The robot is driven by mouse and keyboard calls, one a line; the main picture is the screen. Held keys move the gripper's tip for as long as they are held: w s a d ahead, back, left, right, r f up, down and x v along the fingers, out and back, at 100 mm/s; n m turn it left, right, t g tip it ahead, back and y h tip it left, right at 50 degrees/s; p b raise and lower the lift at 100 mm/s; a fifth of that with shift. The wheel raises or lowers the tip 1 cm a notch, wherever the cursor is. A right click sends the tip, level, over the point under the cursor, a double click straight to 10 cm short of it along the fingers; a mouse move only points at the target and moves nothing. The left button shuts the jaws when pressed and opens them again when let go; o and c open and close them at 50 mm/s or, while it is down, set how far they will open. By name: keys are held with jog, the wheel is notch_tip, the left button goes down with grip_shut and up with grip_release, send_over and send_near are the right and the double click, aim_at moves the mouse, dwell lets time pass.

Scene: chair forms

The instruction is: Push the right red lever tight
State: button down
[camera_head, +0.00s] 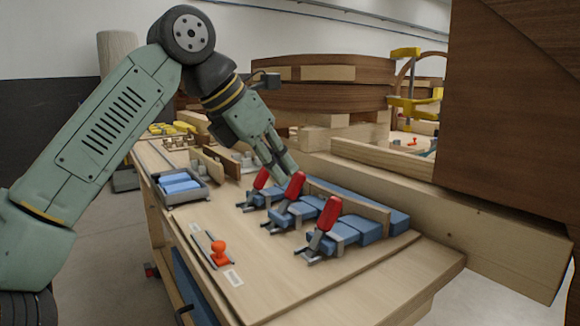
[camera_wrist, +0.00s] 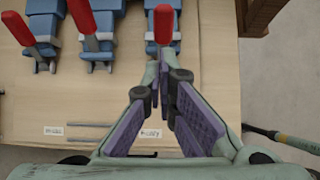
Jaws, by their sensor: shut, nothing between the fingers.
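Three red levers stand raised on grey clamps holding blue pieces. The right red lever (camera_head: 328,214) tilts up at the near end of the row; it shows in the wrist view at top centre (camera_wrist: 163,24). The middle lever (camera_head: 295,186) and left lever (camera_head: 261,178) stand farther back. My gripper (camera_head: 286,172) points down from the upper left, fingers close together and empty. In the wrist view its tips (camera_wrist: 162,62) line up with the right lever. In the head view they overlap the area by the middle lever. Contact cannot be told.
The wooden table (camera_head: 390,278) is mostly bare in front of the clamps. A grey tray of blue pieces (camera_head: 182,186) sits at the left. A wooden beam (camera_head: 470,225) runs behind the clamps.

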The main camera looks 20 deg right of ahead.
aim_at(326, 206)
jog(key=x, duration=0.3)
jog(key=p+x, duration=0.1)
jog(key=x, duration=0.2)
jog(key=d+x, duration=0.1)
jog(key=x, duration=0.2)
jog(key=shift+w+d+r+p, duration=0.1)
jog(key=shift+w+r+p, duration=0.05)
jog(key=shift+p, duration=0.15)
jog(key=shift+w+d+f, duration=0.2)
jog(key=shift+d+f, duration=0.25)
jog(key=shift+d, duration=0.05)
jog(key=shift+w+d+f, duration=0.25)
jog(key=shift+d, duration=0.45)
jog(key=shift+r, duration=0.1)
